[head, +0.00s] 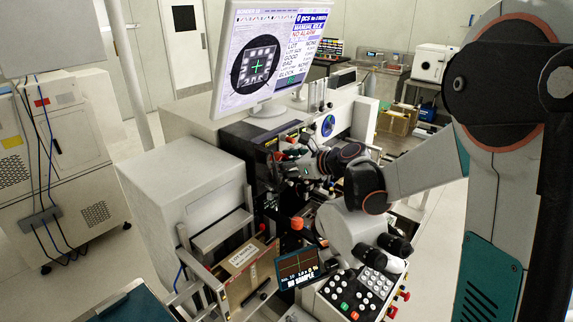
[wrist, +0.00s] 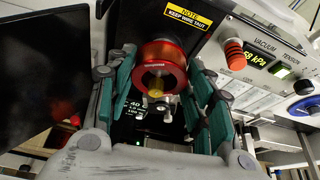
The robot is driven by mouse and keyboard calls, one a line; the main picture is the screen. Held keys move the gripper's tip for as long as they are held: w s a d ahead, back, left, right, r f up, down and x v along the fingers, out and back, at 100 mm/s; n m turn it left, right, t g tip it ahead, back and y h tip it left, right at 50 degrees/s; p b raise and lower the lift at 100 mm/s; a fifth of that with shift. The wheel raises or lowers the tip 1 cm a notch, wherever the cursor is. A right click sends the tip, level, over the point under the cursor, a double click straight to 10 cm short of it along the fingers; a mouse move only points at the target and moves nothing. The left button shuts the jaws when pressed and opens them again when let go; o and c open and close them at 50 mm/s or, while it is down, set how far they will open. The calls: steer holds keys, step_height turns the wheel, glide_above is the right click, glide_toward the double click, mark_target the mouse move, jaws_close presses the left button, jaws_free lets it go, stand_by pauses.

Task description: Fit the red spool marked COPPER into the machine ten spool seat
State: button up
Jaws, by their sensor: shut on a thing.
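The red spool (wrist: 162,72), see-through with a darker copper-coloured winding, is between the two green-padded fingers of my gripper (wrist: 163,62) in the wrist view. My gripper is shut on it. Its marking is too small to read. The spool is at the dark front panel (wrist: 215,12) of the bonding machine, below the yellow KEEP WIRE TAUT label (wrist: 188,14). The seat is hidden, and I cannot tell whether the spool touches it. In the head view my gripper (head: 287,153) reaches in to the machine's front, below the monitor, and largely hides the spool.
A ribbed red knob (wrist: 234,53) and a vacuum and tension panel (wrist: 268,62) are right of the spool. The monitor (head: 270,58) stands above the machine. A NO SAMPLE screen (head: 299,267), keypad (head: 358,292) and magazine rack (head: 243,270) are below my wrist.

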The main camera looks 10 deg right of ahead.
steer(key=shift+w+a, duration=0.6)
steer(key=shift+w, duration=0.2)
steer(key=o, duration=1.1)
steer(key=shift+d, duration=0.1)
steer(key=shift+c, duration=0.2)
steer(key=shift+s, duration=0.1)
steer(key=v, duration=1.1)
steer(key=shift+s+d+r, duration=0.2)
steer(key=shift+s+d, duration=0.05)
